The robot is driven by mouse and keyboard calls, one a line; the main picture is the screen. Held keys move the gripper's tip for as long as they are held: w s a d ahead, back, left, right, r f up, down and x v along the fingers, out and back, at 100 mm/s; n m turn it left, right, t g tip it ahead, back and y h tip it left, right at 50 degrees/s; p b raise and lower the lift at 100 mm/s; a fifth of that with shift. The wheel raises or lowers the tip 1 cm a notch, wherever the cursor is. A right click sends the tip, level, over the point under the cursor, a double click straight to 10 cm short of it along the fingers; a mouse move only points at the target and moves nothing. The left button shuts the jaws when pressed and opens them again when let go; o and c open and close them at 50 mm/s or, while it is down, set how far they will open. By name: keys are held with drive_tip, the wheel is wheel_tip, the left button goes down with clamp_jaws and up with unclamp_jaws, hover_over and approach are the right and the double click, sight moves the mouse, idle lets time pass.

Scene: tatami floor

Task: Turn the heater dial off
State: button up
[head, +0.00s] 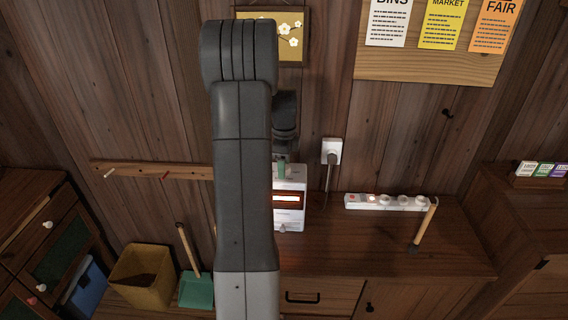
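The heater (291,190) is a small white box on the wooden cabinet against the wall, partly hidden on its left by my arm. An orange-red glow shows in the slot across its front. A small round knob-like part (283,229) shows low on its front; I cannot read its setting. My arm rises through the middle of the view. The dark end of my arm with my gripper (283,158) is just above the heater's top, mostly hidden behind the arm. A small greenish piece shows there. I cannot tell whether the fingers are open or touching anything.
A wall socket (332,151) with a plugged-in cord is right of the heater. A white power strip (386,202) and a wooden-handled tool (425,225) are on the cabinet (345,250). A peg rail (140,170) is at left, above a bin (142,277) and green dustpan (196,290).

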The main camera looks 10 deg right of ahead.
drive_tip(key=c, duration=0.9)
drive_tip(key=shift+c, duration=0.2)
drive_tip(key=shift+n, duration=0.3)
drive_tip(key=n, duration=0.4)
drive_tip(key=shift+n, duration=0.3)
drive_tip(key=n, duration=1.2)
drive_tip(key=shift+n, duration=0.3)
drive_tip(key=n, duration=0.6)
